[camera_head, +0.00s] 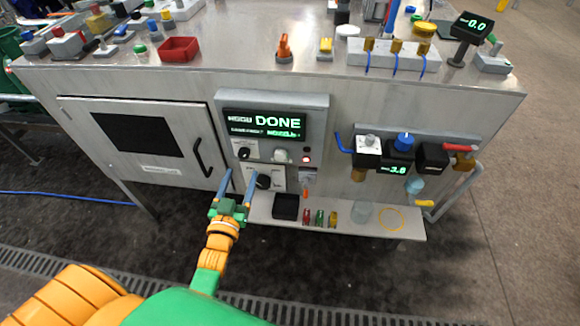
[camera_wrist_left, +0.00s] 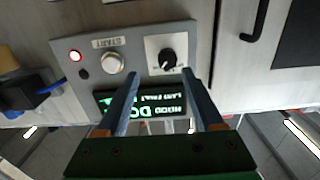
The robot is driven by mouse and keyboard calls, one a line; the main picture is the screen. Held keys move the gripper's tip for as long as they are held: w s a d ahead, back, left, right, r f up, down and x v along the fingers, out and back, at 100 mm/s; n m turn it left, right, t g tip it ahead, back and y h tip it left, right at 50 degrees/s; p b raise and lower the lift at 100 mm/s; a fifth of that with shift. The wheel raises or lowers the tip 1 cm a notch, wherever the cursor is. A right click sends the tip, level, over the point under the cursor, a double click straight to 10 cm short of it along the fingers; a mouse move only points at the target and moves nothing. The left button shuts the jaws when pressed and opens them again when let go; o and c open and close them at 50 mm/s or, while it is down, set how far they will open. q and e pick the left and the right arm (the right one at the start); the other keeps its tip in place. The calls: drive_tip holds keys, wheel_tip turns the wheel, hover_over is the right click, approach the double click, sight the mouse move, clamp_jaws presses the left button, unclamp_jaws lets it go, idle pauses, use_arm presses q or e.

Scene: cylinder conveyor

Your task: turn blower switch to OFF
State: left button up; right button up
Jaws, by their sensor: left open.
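A black rotary knob (camera_head: 243,153) sits at the lower left of the control panel, under a display (camera_head: 264,124) reading DONE. A second black knob (camera_head: 264,181) is on a smaller plate below. I cannot read which knob is the blower switch. My left gripper (camera_head: 241,171) is open and empty, pointing at the panel, its fingertips just short of the upper knob. In the left wrist view, which is upside down, the upper knob (camera_wrist_left: 168,58) lies just beyond the gap between the open fingers (camera_wrist_left: 160,73). Its setting is too small to tell. My right gripper is not in view.
A START button (camera_wrist_left: 112,62) and a lit red lamp (camera_wrist_left: 75,56) are beside the upper knob. A cabinet door handle (camera_head: 202,158) stands out left of the gripper. A low shelf (camera_head: 345,227) holds a black tray (camera_head: 286,207) and small parts. A regulator unit (camera_head: 400,152) is at right.

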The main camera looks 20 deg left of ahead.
sight(243, 156)
use_arm(q)
drive_tip(key=x, duration=0.3)
drive_tip(key=a+x, duration=0.1)
drive_tip(key=x, duration=0.2)
drive_tip(key=shift+w+a+b, duration=0.2)
drive_tip(key=shift+a+b, duration=0.15)
drive_tip(key=shift+b, duration=0.05)
drive_tip(key=shift+w, duration=0.2)
drive_tip(key=shift+s+r, duration=0.1)
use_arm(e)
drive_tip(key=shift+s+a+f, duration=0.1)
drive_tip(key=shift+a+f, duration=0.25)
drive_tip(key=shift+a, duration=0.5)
use_arm(q)
drive_tip(key=shift+d, duration=0.1)
clamp_jaws()
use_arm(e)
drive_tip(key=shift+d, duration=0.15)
